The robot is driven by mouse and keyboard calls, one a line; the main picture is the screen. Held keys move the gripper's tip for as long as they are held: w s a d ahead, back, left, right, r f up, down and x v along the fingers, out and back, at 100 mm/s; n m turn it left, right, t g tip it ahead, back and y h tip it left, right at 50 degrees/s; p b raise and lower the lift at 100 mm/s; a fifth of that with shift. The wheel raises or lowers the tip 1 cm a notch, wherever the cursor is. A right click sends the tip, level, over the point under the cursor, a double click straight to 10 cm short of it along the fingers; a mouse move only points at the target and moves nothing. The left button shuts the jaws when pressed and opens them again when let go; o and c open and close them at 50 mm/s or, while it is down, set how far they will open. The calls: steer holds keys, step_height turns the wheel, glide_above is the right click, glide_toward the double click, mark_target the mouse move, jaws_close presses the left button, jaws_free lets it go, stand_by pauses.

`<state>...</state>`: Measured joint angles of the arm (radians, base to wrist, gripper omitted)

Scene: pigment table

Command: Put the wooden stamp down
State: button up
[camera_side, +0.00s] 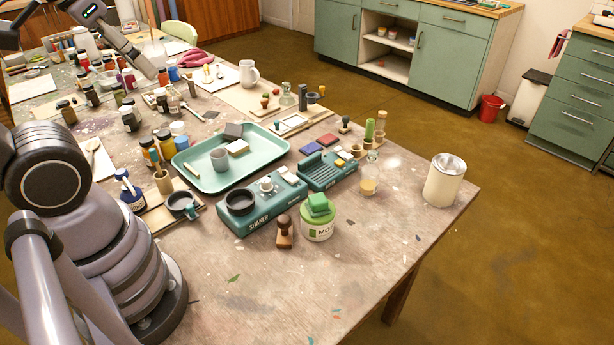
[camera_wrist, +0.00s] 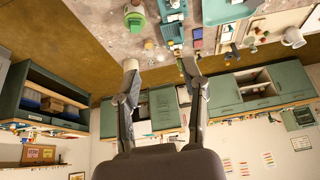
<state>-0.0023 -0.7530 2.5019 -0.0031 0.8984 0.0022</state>
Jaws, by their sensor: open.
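The wooden stamp (camera_side: 285,232) stands upright on the bare table, with its round knob up and its block base down. It is just left of the white jar with a green lid (camera_side: 318,222) and in front of the teal shaker (camera_side: 250,217), apart from my gripper. In the wrist view my gripper (camera_wrist: 160,68) is open, with its two fingers spread and nothing between them. I cannot make out the stamp clearly in that view. My fingertips cannot be made out in the side view.
A green tray (camera_side: 188,172) with a grey cup lies behind the shaker. A small glass bottle (camera_side: 369,178) and a white canister (camera_side: 443,182) stand to the right. Many paint bottles crowd the table's far left. The front of the table (camera_side: 300,285) is mostly clear.

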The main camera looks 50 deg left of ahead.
stand_by(0.3)
steer(key=m+g+y, duration=0.1)
steer(key=m+y, duration=1)
steer(key=m, duration=0.7)
glide_above(284, 234)
steer(key=s, duration=0.2)
step_height(284, 234, down, 26)
steer(key=d+f+m+t, duration=0.1)
steer(key=f+m, duration=0.2)
steer(key=f, duration=0.1)
steer(key=s+d+f+m+t, duration=0.1)
steer(key=f+m+t, duration=0.1)
steer(key=f+m, duration=0.1)
steer(key=s+d+f+m+t+h, duration=0.1)
steer(key=d+f+m, duration=0.1)
steer(key=f, duration=0.3)
steer(key=shift+f+m+t, duration=0.15)
steer(key=shift+m+t, duration=0.25)
steer(key=shift+w+a+f, duration=0.1)
steer(key=shift+w+f, duration=0.05)
steer(key=shift+f, duration=0.1)
steer(key=shift+h, duration=0.3)
steer(key=x, duration=0.7)
steer(key=shift+w+r, duration=0.1)
steer(key=shift+c, duration=0.3)
